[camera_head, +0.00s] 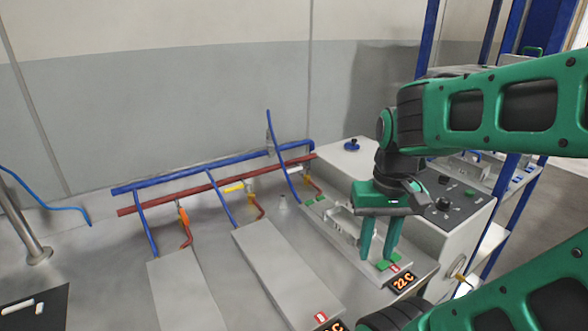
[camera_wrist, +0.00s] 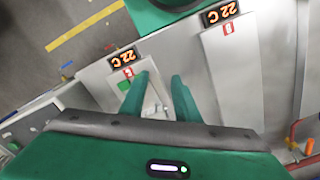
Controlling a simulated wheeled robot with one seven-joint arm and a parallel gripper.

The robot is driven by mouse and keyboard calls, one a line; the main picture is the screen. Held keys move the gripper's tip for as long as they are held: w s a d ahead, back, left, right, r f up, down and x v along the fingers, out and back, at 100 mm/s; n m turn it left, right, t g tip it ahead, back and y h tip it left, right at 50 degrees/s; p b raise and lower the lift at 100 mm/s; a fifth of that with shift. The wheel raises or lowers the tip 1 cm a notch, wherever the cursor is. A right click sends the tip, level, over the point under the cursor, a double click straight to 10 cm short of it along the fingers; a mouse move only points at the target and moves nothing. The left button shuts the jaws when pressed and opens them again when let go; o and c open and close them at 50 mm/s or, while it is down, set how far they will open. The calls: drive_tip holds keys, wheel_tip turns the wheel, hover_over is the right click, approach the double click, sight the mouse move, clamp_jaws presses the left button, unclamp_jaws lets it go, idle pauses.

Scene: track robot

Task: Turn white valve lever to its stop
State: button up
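A small white lever (camera_head: 295,169) shows at the back of the bench, on the rightmost of three valve branches below the pipes. It is small in the head view, and its exact angle is hard to tell. My gripper (camera_head: 377,256) points down over the front of the rightmost plate, well to the front right of that lever. Its two green fingers stand apart with nothing between them, as the wrist view (camera_wrist: 161,86) also shows. I cannot make out the white lever in the wrist view.
An orange lever (camera_head: 183,215) and a yellow lever (camera_head: 234,187) sit on the other branches. Blue (camera_head: 205,170) and red (camera_head: 205,188) pipes run along the back. A white control box (camera_head: 466,216) stands right of my gripper. A black mat (camera_head: 50,312) lies front left.

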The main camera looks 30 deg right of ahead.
drive_tip(key=w+d+r+m, duration=0.2)
drive_tip(key=w+r+m, duration=0.1)
drive_tip(key=w, duration=0.6)
drive_tip(key=w+d+r+m, duration=0.2)
drive_tip(key=w+r, duration=0.2)
drive_tip(key=w, duration=0.5)
drive_tip(key=m+t, duration=0.2)
drive_tip(key=m, duration=0.4)
approach(294, 169)
drive_tip(key=f, duration=0.2)
drive_tip(key=w+f, duration=0.1)
drive_tip(key=f, duration=0.4)
drive_tip(key=shift+w+a+f, duration=0.1)
drive_tip(key=shift+w+f, duration=0.1)
drive_tip(key=shift+w, duration=0.05)
clamp_jaws()
